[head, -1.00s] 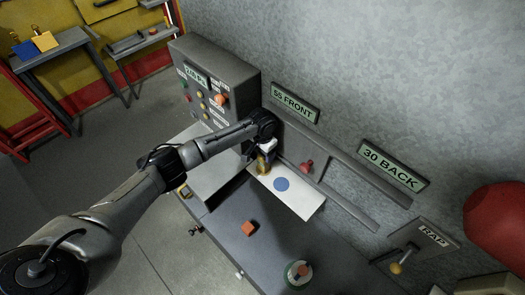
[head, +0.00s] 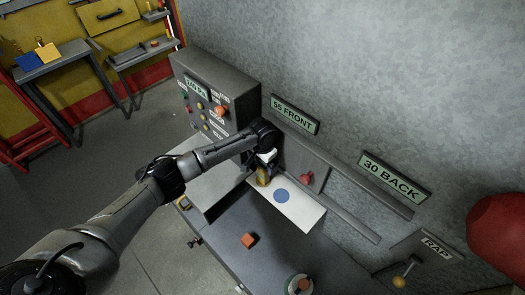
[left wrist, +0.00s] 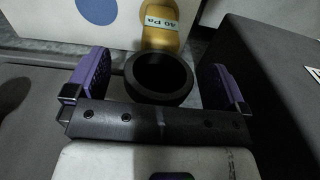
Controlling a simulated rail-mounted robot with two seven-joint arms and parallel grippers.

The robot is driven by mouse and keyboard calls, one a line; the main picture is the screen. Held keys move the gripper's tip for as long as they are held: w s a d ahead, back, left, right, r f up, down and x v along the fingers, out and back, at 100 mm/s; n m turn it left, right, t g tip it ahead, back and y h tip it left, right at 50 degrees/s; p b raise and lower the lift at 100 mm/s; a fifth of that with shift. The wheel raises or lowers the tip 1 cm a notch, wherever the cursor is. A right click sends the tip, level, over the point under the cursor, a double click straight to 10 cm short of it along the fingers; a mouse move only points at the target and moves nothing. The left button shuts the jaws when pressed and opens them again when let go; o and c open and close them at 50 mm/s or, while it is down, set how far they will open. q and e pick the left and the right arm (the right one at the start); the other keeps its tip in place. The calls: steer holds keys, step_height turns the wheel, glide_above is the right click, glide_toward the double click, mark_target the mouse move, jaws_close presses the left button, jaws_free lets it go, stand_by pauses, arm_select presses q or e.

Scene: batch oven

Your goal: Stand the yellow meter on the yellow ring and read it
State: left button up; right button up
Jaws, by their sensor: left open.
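The yellow meter (head: 263,178) stands at the left end of a white plate (head: 308,217), below my left gripper. In the left wrist view the meter (left wrist: 160,38) has a yellow body with a pale label that seems to end in "Pa"; its first digits are hard to read. My right gripper is out of view.
A blue disc (head: 281,196) marks the white plate. A grey control console (head: 215,95) with a green display stands behind left. An orange block (head: 249,240) lies on the grey top. A red knob (head: 307,177) and a rail are against the wall on the right.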

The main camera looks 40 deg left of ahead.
arm_select(q)
step_height(320, 180, up, 12)
steer(key=shift+r+b, duration=0.1)
steer(key=shift+b, duration=1.05)
steer(key=s+d+f+g+h, duration=0.1)
steer(key=s+d+f+g, duration=0.25)
steer(key=s+f, duration=0.9)
steer(key=s+d+f+g+h, duration=0.1)
steer(key=s+d+f+g, duration=0.3)
steer(key=s+f, duration=0.8)
steer(key=s+d+f+h, duration=0.1)
steer(key=s+d+f, duration=0.1)
steer(key=s+d, duration=0.75)
steer(key=s+d+f+h, duration=0.2)
steer(key=s+d, duration=0.3)
steer(key=s, duration=0.9)
steer(key=w+a+r+t+y, duration=0.2)
steer(key=w+a+r+t, duration=0.1)
steer(key=w+r+t, duration=0.2)
steer(key=w+a+r+m+t+y, duration=0.1)
steer(key=w+a+r+t, duration=0.3)
steer(key=r, duration=0.5)
steer(key=w+t+y, duration=0.1)
steer(key=w+t, duration=0.1)
steer(key=shift+w+a+r+y, duration=0.25)
steer(key=shift+w+r+y, duration=0.05)
steer(key=shift+r+y, duration=0.1)
